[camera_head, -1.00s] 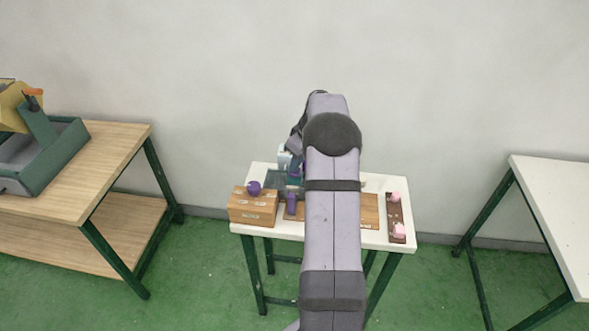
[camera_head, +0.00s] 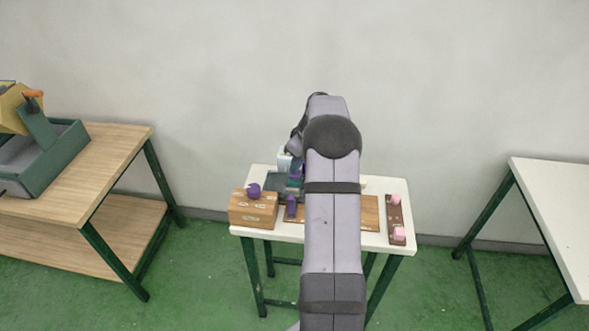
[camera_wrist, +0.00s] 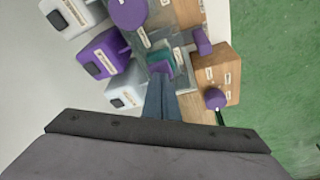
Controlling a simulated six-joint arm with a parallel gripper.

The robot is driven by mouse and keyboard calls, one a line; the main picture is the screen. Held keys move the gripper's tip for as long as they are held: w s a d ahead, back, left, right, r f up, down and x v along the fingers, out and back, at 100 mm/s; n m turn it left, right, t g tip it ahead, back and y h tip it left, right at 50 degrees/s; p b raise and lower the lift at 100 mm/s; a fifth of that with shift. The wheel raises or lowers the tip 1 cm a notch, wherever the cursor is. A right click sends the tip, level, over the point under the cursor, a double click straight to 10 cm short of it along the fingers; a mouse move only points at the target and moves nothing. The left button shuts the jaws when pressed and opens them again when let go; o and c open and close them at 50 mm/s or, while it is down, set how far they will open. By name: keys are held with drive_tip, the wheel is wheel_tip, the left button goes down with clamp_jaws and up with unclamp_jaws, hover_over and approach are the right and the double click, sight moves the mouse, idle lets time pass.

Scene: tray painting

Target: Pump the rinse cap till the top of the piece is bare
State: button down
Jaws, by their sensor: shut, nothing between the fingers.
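My gripper (camera_wrist: 160,84) is shut and empty. In the wrist view its dark fingertips point at a small block with teal and purple faces (camera_wrist: 162,62), which looks like the piece, on a grey tray (camera_wrist: 186,12). The fingers partly overlap the block's near side; I cannot tell whether they touch it. Beside the tray stand labelled dispensers: a white one (camera_wrist: 72,14), a purple one (camera_wrist: 100,54) and a pale one (camera_wrist: 126,88), each with a dark cap. The labels are too small to read, so I cannot tell which is the rinse cap. In the head view my arm hides the gripper.
A wooden box (camera_head: 254,212) with a purple knob (camera_head: 254,190) stands at the table's left front. A purple cylinder (camera_head: 291,207) lies beside it. A brown strip (camera_head: 396,218) with pink pieces is at the right. Other tables stand left and right, apart from this one.

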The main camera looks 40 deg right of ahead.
drive_tip(key=shift+r+p, duration=0.55)
drive_tip(key=shift+r, duration=0.5)
drive_tip(key=shift+r, duration=0.2)
drive_tip(key=shift+r+p, duration=1.65)
drive_tip(key=shift+r, duration=0.7)
